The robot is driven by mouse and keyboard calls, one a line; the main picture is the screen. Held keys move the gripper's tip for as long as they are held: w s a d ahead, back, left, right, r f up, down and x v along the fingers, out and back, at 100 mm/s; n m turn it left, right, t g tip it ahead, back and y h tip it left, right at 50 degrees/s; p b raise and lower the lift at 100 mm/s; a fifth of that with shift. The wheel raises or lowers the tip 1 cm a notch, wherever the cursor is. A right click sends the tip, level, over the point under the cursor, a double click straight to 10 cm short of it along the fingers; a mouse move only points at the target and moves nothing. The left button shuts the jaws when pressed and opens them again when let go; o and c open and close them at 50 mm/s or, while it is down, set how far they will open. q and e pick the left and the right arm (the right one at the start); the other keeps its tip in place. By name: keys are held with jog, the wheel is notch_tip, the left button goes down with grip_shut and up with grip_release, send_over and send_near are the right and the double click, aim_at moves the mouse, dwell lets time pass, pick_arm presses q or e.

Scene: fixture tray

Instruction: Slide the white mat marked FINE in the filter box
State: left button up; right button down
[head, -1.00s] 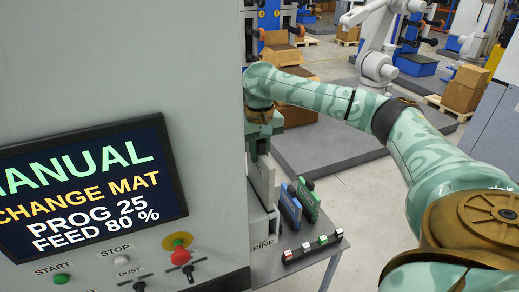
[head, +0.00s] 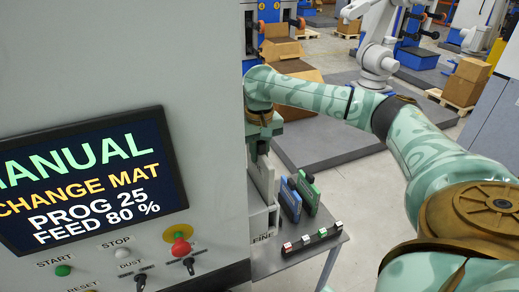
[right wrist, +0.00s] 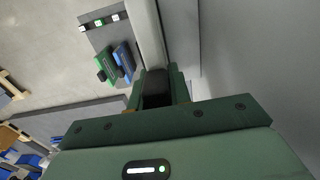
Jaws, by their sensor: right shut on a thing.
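My right gripper (head: 259,150) is shut on a dark grip piece, which also shows between the fingers in the right wrist view (right wrist: 157,88). The pale white mat (head: 262,180) hangs below the gripper, close beside the machine's side wall. In the right wrist view the mat (right wrist: 147,35) runs away from the fingers as a pale strip. The word FINE shows low beside the machine; I cannot tell whether it is on the mat or on a holder. The filter box is not clearly visible, so I cannot tell how the mat sits to it. My left gripper is not in view.
A blue mat (head: 290,203) and a green mat (head: 309,193) stand on the grey side table (head: 290,265). A dark strip with coloured blocks (head: 312,239) lies near its front edge. The machine (head: 215,100) with its screen and knobs fills the left.

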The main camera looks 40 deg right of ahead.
aim_at(259, 177)
jog(key=shift+f, duration=4.9)
jog(key=c, duration=1.2)
grip_release()
jog(key=shift+r, duration=0.1)
notch_tip(259, 177, up, 16)
jog(key=shift+r, duration=0.1)
